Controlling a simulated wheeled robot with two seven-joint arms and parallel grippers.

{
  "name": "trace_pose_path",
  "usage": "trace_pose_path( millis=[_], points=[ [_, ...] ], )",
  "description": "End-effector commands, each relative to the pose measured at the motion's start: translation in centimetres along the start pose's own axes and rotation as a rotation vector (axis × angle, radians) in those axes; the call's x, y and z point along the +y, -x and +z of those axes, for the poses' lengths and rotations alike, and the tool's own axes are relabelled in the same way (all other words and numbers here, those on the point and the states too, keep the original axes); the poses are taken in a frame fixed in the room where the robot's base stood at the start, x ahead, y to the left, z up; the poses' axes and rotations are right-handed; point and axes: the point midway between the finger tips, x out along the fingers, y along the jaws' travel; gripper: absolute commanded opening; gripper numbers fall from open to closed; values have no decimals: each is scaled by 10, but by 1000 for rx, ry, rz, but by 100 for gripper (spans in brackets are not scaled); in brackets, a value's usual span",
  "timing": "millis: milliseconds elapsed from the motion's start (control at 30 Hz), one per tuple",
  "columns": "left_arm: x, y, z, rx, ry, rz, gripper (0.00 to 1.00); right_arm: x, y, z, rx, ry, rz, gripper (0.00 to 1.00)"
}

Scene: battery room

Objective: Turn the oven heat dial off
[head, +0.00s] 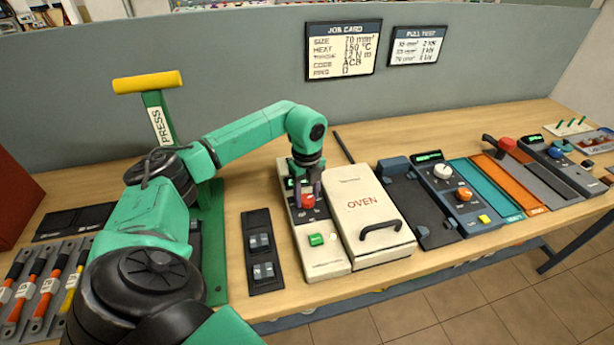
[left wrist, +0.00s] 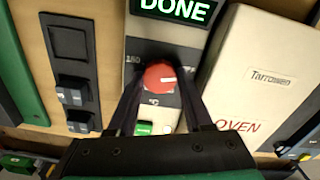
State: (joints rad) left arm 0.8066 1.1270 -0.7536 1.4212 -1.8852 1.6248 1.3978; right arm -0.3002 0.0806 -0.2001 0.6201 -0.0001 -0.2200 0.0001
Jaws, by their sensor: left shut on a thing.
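The oven (head: 367,215) is a cream box with a lid marked OVEN and a black handle; its control panel (head: 327,262) is on its left side. The red heat dial (head: 308,201) is on this panel, above a green button (head: 316,239). My left gripper (head: 308,190) points down at the dial and is shut on it. In the left wrist view the fingers flank the red dial (left wrist: 159,76), whose white mark points right. The display (left wrist: 173,9) above reads DONE in green. A 150 label shows left of the dial. My right gripper is not in view.
A green press (head: 160,120) with a yellow handle stands behind my left arm. A black tray (head: 262,250) with grey pieces lies left of the panel. More control units (head: 450,190) stand right of the oven. A job card (head: 343,50) hangs behind.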

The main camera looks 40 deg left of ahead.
Motion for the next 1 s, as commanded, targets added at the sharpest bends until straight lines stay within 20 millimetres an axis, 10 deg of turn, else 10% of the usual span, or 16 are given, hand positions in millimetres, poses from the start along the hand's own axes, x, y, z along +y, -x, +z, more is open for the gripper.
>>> trace_pose_path(
  millis=[233, 267, 333, 733, 1000],
  points=[
    [-2, 3, 2, -4, 5, -8, 0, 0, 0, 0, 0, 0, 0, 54],
    [-2, 3, 2, -4, 5, -8, 62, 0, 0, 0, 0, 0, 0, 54],
    [-1, 3, 2, -3, 4, -7, 81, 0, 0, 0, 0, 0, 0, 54],
    [-1, 8, 1, -1, 1, -5, 81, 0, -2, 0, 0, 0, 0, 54],
    [-2, 70, 1, -3, 1, -11, 81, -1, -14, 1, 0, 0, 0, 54]
  ],
)
